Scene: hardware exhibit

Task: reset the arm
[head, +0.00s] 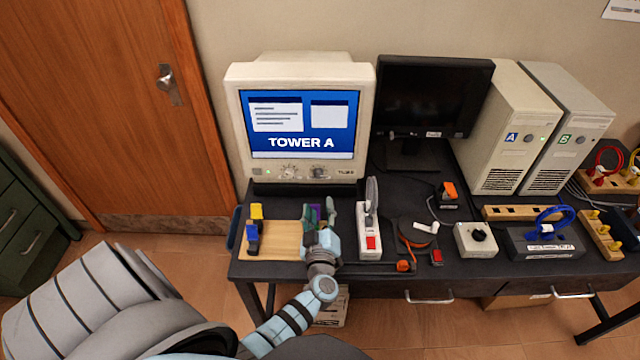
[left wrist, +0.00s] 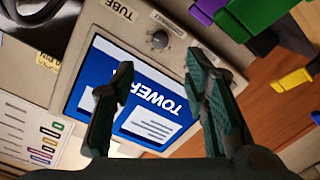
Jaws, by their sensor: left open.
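My left gripper (head: 318,222) is over the left part of the dark table, above the right end of a wooden board (head: 284,238). In the left wrist view its two green fingers (left wrist: 155,105) stand apart with nothing between them. Beyond them is the cream monitor (head: 300,180) with a blue "TOWER A" screen, which also shows tilted in the left wrist view (left wrist: 180,60). My right gripper does not show in either view.
Yellow and blue pieces (head: 254,228) stand on the board's left. A white power strip (head: 369,240) with a red switch is close right of my gripper. A black monitor (head: 420,100), two towers (head: 510,130) and a grey knob box (head: 476,240) stand farther right.

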